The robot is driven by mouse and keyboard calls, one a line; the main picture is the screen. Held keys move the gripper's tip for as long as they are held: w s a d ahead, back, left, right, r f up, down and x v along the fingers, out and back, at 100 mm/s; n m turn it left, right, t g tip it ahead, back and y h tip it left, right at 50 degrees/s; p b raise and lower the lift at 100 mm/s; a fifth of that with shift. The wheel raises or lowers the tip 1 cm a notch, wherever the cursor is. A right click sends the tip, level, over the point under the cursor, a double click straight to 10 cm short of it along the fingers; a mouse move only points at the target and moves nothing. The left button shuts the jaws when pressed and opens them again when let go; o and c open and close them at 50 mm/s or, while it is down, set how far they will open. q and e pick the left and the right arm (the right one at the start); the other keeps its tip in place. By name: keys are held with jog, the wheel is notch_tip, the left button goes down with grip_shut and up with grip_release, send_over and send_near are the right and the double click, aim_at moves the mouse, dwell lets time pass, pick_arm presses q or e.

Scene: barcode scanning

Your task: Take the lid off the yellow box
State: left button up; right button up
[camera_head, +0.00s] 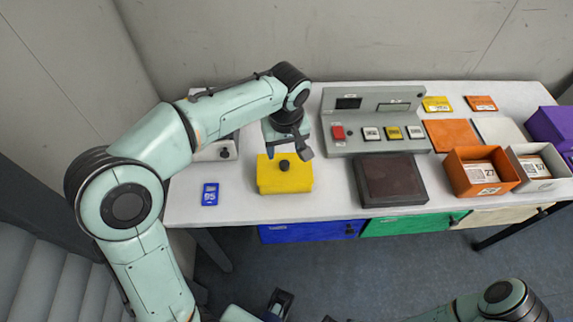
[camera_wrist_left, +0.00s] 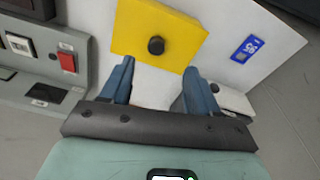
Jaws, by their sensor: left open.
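The yellow box (camera_head: 285,180) stands on the white table, closed by a yellow lid with a round black knob (camera_head: 284,165) in its middle. In the left wrist view the yellow lid (camera_wrist_left: 135,32) and its knob (camera_wrist_left: 156,45) lie just beyond my fingertips. My left gripper (camera_head: 287,150) is above and slightly behind the box, its fingers apart. In the left wrist view my left gripper (camera_wrist_left: 157,68) is open with nothing between its blue fingers. The knob is not between the fingers.
A blue card (camera_head: 210,194) lies left of the box. A grey console (camera_head: 375,120) with buttons stands behind to the right, with a dark pad (camera_head: 390,180) before it. An orange bin (camera_head: 482,172) and a white bin (camera_head: 541,168) stand farther right. Bare table (camera_head: 333,200) lies right of the box.

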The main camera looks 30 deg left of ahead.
aim_at(285, 164)
pick_arm(q)
notch_tip(285, 164, down, 3)
jog(key=shift+w+a+f, duration=0.1)
jog(key=shift+a, duration=0.05)
jog(key=shift+w+a+f+b, duration=0.1)
jog(key=shift+w+f, duration=0.15)
jog(key=shift+f, duration=0.7)
jog(key=shift+w+a+f+b, duration=0.1)
jog(key=shift+w+f, duration=0.15)
jog(key=shift+f, duration=0.75)
jog(key=shift+w+a+f+b, duration=0.1)
jog(key=shift+w+f, duration=0.15)
jog(key=shift+f, duration=0.7)
grip_shut()
